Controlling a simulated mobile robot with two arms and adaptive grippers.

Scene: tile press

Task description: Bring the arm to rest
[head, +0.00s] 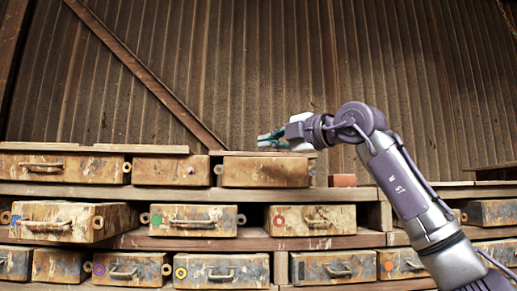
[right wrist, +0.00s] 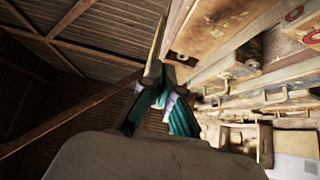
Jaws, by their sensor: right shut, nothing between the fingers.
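My right arm comes in from the lower right in the head view and bends at its elbow toward the left. My right gripper (head: 264,140) is at its end, shut and empty, with teal fingers pointing left. It shows just above or in front of the top row of drawers; the exact gap in depth I cannot tell. In the right wrist view the fingers (right wrist: 158,88) are close together with nothing between them, and the drawer fronts lie to their right. My left gripper is not in view.
A wooden rack (head: 255,241) holds several worn drawers with handles and coloured rings. One drawer (head: 72,221) sticks out at the left. A small red block (head: 342,180) sits on the top shelf. A corrugated wall (head: 250,70) with a diagonal beam stands behind.

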